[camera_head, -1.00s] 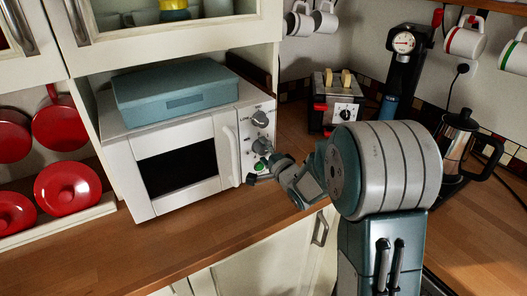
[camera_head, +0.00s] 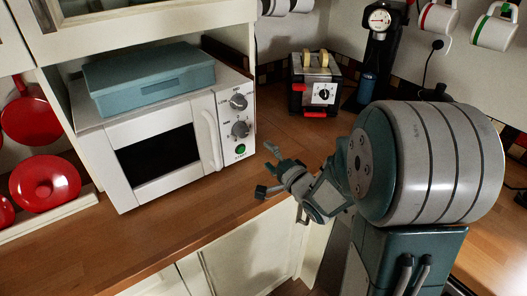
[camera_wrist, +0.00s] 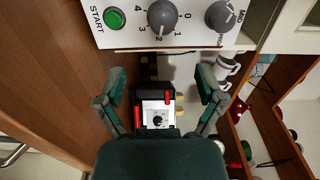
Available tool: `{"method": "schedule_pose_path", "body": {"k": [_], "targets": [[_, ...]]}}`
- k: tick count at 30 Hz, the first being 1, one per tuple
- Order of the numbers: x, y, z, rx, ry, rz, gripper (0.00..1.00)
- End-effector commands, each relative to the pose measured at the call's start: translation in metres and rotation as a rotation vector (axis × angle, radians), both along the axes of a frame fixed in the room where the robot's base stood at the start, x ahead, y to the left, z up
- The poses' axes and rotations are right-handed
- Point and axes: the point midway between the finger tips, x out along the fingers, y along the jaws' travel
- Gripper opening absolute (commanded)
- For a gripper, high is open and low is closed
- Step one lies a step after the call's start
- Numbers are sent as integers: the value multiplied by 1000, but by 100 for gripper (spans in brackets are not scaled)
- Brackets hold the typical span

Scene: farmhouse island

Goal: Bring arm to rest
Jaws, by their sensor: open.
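My gripper (camera_head: 266,169) is open and empty in the head view. It is in the air at the front edge of the wooden counter, to the right of the white microwave (camera_head: 213,150) and apart from it. In the wrist view my gripper (camera_wrist: 160,95) shows its two fingers spread wide with nothing between them. Beyond them are the microwave's control panel (camera_wrist: 190,28) with its green START button and two grey knobs. The microwave door looks shut.
A blue box (camera_head: 150,82) lies on the microwave. A toaster (camera_head: 315,85) with bread in it stands at the back of the counter (camera_head: 275,125). Red pans (camera_head: 45,183) are at the left. Mugs (camera_head: 493,28) hang at the upper right. The counter between microwave and toaster is clear.

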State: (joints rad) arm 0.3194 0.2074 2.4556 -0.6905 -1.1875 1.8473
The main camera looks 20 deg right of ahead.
Motion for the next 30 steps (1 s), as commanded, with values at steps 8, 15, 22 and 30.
{"method": "schedule_pose_path", "body": {"k": [8,15,22,30], "targets": [[0,0,0,0,0,0,87],[1,-2,8,-143,20,-50,87],[-14,-13,28,-557,140,-164,87],[-63,-17,44,-957,350,-146,87]]}}
